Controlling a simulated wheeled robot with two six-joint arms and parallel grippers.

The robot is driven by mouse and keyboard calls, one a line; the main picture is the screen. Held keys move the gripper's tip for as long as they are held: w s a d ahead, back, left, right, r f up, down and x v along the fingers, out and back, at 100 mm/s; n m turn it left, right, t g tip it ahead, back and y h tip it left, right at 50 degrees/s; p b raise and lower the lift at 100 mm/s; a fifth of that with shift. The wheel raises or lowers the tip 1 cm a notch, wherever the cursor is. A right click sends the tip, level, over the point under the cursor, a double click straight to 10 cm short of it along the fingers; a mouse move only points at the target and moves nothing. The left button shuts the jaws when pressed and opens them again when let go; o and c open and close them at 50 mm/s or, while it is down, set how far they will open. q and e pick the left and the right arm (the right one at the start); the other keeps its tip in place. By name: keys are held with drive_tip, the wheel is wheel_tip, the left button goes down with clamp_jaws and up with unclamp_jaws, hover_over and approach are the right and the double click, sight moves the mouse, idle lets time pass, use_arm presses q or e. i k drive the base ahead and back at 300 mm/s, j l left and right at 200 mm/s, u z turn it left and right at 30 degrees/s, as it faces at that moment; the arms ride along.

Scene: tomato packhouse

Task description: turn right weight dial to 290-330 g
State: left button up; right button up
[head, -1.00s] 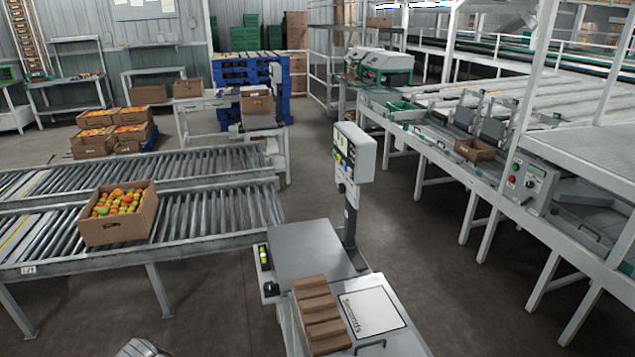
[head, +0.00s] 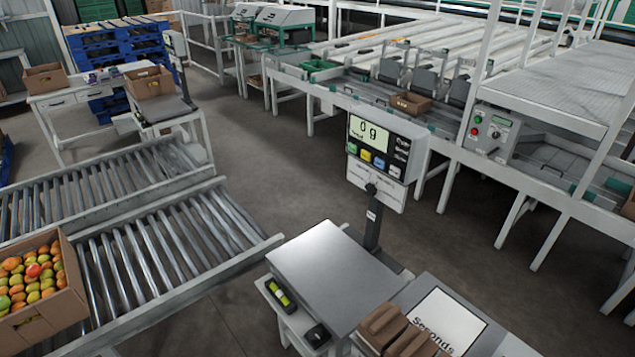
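A grey control box (head: 491,134) is fixed to the front of the grading line on the right. It carries a green button, a red button (head: 473,131), a small greenish display (head: 501,121) and small dark controls. I cannot tell from here which of these is a weight dial, nor read any setting. Neither of my grippers is in the head view.
A bench scale has a bare platform (head: 324,271) and a display (head: 369,134) reading 0 g. Brown cartons (head: 398,333) lie beside it. A box of tomatoes (head: 58,314) sits on the roller conveyor (head: 190,236). Open floor (head: 455,238) lies between the scale and the line.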

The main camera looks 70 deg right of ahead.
sight(370, 189)
drive_tip(key=i+j+z, duration=0.1)
drive_tip(key=i+z, duration=0.15)
drive_tip(key=i, duration=0.3)
drive_tip(key=z, duration=1.8)
